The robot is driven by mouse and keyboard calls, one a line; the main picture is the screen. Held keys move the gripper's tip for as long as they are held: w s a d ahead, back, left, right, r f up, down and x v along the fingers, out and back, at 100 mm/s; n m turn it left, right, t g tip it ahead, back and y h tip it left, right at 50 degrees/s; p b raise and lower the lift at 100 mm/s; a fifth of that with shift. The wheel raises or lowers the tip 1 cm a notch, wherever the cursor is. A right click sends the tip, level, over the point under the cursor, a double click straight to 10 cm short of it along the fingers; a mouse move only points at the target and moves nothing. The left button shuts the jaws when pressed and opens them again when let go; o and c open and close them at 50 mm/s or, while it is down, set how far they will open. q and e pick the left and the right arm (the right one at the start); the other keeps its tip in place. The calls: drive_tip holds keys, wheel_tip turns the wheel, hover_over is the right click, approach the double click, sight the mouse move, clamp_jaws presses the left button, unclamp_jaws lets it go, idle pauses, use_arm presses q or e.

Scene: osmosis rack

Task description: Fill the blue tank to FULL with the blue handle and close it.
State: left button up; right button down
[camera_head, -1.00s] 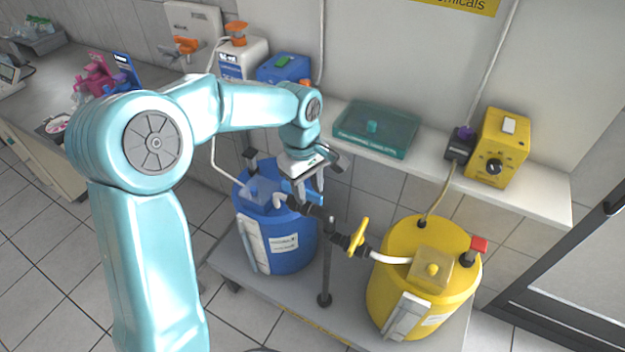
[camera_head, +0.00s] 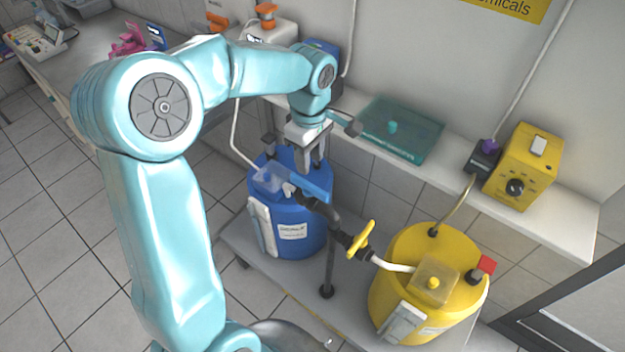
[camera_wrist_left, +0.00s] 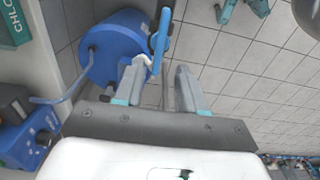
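The blue tank (camera_head: 300,236) stands on the low grey platform, with a white label on its side. The blue handle (camera_head: 316,185) is a flat bar on the dark pipe by the tank's top, slanting down to the right. In the left wrist view the handle (camera_wrist_left: 160,38) stands upright in the picture, beside the blue tank (camera_wrist_left: 122,40). My left gripper (camera_head: 311,158) is above the handle, fingers pointing down. In the left wrist view its fingers (camera_wrist_left: 158,78) are apart with nothing clamped between them. The fill level cannot be read. My right gripper is out of view.
A yellow tank (camera_head: 428,300) stands to the right, with a yellow handle (camera_head: 361,240) on the shared pipe. A black post (camera_head: 329,265) holds the pipe. A teal tray (camera_head: 402,130) and a yellow box (camera_head: 524,165) sit on the wall shelf. Tiled floor is clear at left.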

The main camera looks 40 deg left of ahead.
sight(309, 184)
use_arm(q)
wheel_tip(309, 184, down, 9)
drive_tip(key=shift+f+p, duration=0.1)
drive_tip(key=shift+p, duration=0.35)
drive_tip(key=shift+a+f, duration=0.15)
drive_tip(key=shift+a, duration=0.05)
drive_tip(key=shift+s+d, duration=0.1)
drive_tip(key=shift+s, duration=0.05)
drive_tip(key=shift+c, duration=0.3)
clamp_jaws()
